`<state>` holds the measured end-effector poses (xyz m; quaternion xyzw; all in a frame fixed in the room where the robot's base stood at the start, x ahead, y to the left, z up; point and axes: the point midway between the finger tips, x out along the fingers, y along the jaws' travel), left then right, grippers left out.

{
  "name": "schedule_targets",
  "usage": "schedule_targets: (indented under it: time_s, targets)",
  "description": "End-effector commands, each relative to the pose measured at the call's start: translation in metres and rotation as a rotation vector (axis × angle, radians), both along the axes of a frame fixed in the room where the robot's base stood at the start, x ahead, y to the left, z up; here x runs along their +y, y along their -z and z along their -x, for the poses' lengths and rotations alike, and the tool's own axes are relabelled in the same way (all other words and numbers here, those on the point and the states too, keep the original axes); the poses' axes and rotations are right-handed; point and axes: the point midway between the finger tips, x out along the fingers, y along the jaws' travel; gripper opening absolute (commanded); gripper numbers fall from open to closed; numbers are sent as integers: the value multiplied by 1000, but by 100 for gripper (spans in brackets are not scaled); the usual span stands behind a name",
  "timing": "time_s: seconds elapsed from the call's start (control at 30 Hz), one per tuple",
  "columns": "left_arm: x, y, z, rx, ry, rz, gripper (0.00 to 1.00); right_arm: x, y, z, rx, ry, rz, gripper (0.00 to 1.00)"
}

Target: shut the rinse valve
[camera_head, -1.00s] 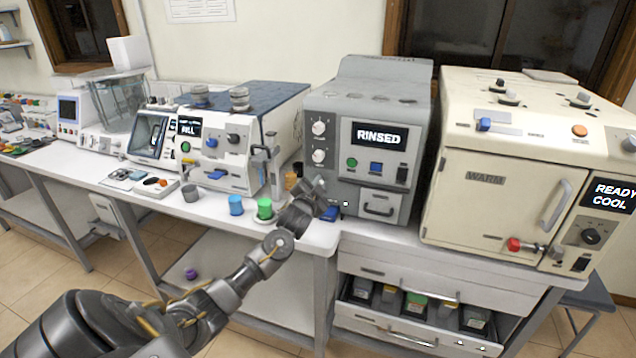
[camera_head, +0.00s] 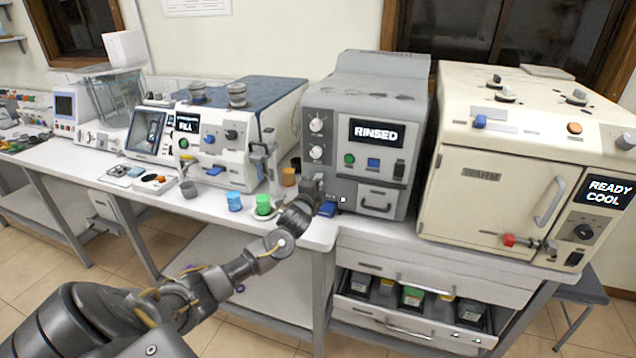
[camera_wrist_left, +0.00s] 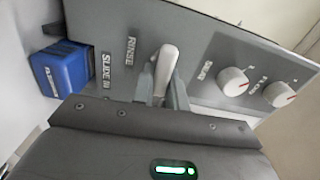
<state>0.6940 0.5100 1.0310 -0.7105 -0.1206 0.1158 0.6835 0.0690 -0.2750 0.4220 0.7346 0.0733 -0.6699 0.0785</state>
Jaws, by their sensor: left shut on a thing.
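The grey machine (camera_head: 340,95) with the RINSED display stands right of the table's middle in the head view. In the head view the same gripper (camera_head: 314,190) is at the machine's lower left front. The lever is hidden there by the gripper. My right gripper is not in view.
A blue block (camera_wrist_left: 62,72) sits by the SLIDE IN label. Two white knobs (camera_wrist_left: 233,81) are on the same panel. The cream oven (camera_head: 490,190) is at right, above an open drawer (camera_head: 410,325).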

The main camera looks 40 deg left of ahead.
Motion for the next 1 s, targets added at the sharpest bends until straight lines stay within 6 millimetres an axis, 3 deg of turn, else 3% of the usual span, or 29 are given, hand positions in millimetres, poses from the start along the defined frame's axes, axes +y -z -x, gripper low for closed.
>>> schedule_targets:
  time_s: [0.67, 0.7, 0.8, 1.0]
  targets:
    - [-1, 2, 0, 20, 2, -52, 0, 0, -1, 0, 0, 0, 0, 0]
    - [-1, 2, 0, 20, 2, -52, 20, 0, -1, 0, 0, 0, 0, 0]
    - [-1, 2, 0, 20, 1, -51, 33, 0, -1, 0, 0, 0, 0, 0]
    - [0, 1, 0, 19, 1, -51, 36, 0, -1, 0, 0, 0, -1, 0]
